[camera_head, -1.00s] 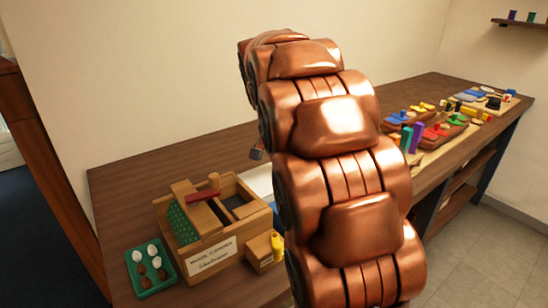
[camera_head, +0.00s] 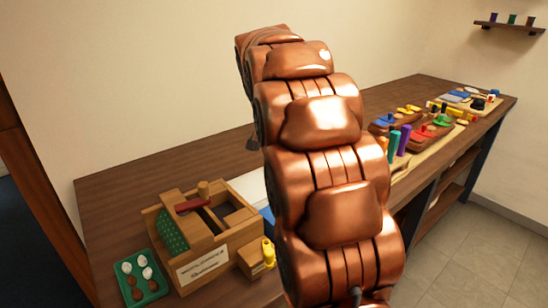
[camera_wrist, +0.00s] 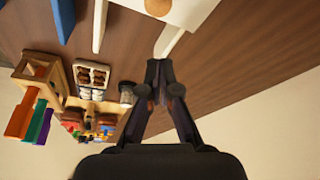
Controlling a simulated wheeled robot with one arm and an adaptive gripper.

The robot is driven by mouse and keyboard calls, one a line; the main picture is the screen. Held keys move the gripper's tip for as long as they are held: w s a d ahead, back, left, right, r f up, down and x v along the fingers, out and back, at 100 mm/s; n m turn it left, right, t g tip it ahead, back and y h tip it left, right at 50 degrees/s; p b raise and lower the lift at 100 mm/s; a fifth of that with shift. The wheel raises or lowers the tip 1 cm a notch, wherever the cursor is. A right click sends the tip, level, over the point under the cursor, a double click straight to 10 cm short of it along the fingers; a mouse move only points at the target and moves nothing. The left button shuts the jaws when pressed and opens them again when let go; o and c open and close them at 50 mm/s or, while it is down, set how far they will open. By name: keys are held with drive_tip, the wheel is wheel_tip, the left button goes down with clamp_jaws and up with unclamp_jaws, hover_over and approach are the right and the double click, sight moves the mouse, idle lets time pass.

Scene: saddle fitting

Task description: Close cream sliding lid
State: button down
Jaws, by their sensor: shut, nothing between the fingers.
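A cream panel (camera_wrist: 185,12) with a round wooden knob (camera_wrist: 157,6) is at the top of the wrist view, cut off by the picture edge. It looks like the cream lid, but I cannot tell how far it is slid. My gripper (camera_wrist: 160,66) is shut and empty, its tips just below a pale strip (camera_wrist: 168,40) under the panel; I cannot tell if they touch. In the head view a white surface (camera_head: 250,186) shows behind the wooden box, mostly hidden by my arm. My gripper's fingers are not clear there.
A labelled wooden box (camera_head: 200,262) with a red-handled tool stands at the left of the bench (camera_head: 110,205), beside a green tray (camera_head: 141,279). Coloured parts (camera_head: 410,130) fill the right side. In the wrist view, a blue panel (camera_wrist: 64,20) and wooden rack (camera_wrist: 40,75) are left.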

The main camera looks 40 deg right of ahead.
drive_tip(key=v, duration=0.8)
idle(0.4)
